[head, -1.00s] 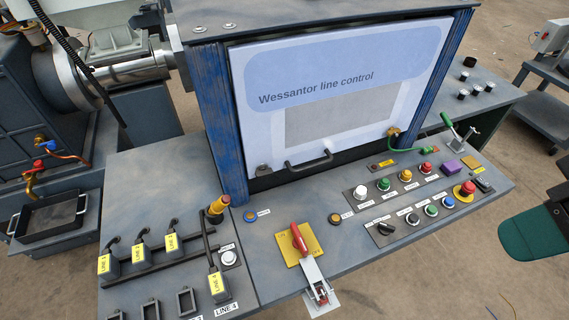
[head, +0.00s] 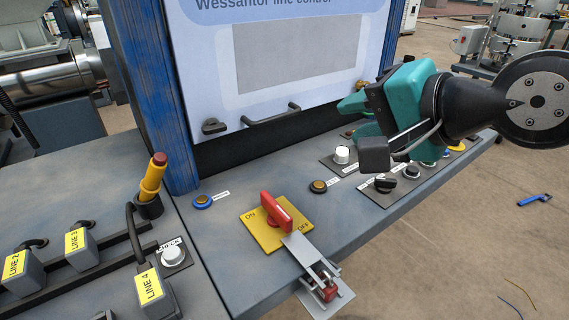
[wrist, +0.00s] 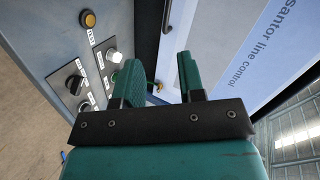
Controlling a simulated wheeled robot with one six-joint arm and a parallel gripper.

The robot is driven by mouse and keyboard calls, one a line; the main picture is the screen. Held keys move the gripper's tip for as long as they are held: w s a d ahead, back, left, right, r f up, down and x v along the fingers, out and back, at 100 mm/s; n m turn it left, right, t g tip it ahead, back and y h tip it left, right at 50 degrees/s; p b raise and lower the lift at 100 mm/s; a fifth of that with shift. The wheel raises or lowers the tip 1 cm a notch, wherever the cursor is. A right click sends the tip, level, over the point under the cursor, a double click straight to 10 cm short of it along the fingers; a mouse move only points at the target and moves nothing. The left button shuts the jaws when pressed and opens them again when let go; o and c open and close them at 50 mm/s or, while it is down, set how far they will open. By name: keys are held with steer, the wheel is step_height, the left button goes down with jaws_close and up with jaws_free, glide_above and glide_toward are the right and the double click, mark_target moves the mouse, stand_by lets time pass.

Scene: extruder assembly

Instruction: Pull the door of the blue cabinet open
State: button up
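The blue cabinet (head: 168,90) stands on the console; its white door (head: 215,75), lettered "Wessantor line control", looks closed. A black bar handle (head: 270,117) runs along the door's lower edge, beside a small dark latch (head: 213,126). My teal gripper (head: 357,106) is right of the handle, in front of the door's lower right corner and apart from the handle. In the wrist view, the two fingers of my gripper (wrist: 161,75) are spread with nothing held between them. The handle (wrist: 167,16) shows beyond them at the top. My gripper hides the door's lower right corner in the head view.
A yellow-handled item (head: 152,180) stands upright at left. Open floor lies at right.

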step_height(320, 180, down, 4)
steer(key=w+m+t+b, duration=0.2)
steer(key=m+b, duration=0.1)
steer(key=b, duration=0.1)
steer(key=m+t+y+p, duration=0.1)
steer(key=p, duration=0.9)
glide_toward(286, 117)
steer(key=shift+s+d+r, duration=0.25)
steer(key=shift+s+r, duration=0.15)
steer(key=shift+r, duration=0.2)
steer(key=p+x, duration=1)
steer(key=shift+w+a+f+p, duration=0.15)
steer(key=shift+f+p, duration=0.15)
steer(key=shift+p, duration=0.1)
steer(key=shift+w+a+f, duration=0.3)
steer(key=shift+w, duration=0.2)
